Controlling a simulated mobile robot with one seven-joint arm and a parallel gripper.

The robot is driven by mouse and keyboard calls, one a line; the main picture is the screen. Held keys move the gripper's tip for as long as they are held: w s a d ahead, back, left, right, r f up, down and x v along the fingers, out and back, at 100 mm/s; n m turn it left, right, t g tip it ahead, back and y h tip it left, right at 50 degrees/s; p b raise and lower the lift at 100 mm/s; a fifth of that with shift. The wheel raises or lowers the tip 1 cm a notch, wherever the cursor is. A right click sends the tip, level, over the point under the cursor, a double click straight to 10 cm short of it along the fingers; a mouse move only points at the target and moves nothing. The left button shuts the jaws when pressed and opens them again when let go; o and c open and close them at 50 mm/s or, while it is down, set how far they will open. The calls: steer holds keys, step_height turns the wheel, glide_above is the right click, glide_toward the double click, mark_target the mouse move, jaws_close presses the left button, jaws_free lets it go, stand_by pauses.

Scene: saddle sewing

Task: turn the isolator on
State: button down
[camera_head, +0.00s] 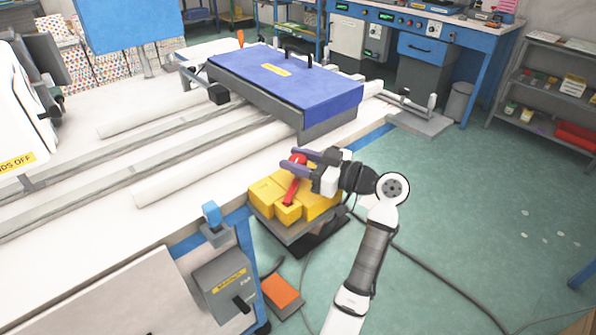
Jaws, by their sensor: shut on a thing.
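The isolator (265,197) is a yellow box on a grey stand beside the machine table. Its red handle (292,190) slants up from the front of the box toward the back. My gripper (290,162) reaches in from the right, just above the box. Its purple fingers are shut on the upper end of the red handle. Part of the handle is hidden between the fingers, and my wrist covers the right back of the box.
The white machine table (170,215) with rails and a blue carriage (290,85) lies to the left and behind. A grey switch box (222,285) and an orange pedal (282,291) are in front. A cable crosses the open green floor (470,220) at right.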

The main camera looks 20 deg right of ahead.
steer(key=shift+f+n+g+y+b, duration=0.1)
steer(key=shift+n+g+y+b, duration=0.4)
steer(key=shift+g+y, duration=0.2)
steer(key=c, duration=0.9)
jaws_free()
steer(key=shift+d, duration=0.1)
steer(key=b+v, duration=0.3)
steer(key=v, duration=1)
steer(key=shift+s+d, duration=0.2)
steer(key=shift+d, duration=0.05)
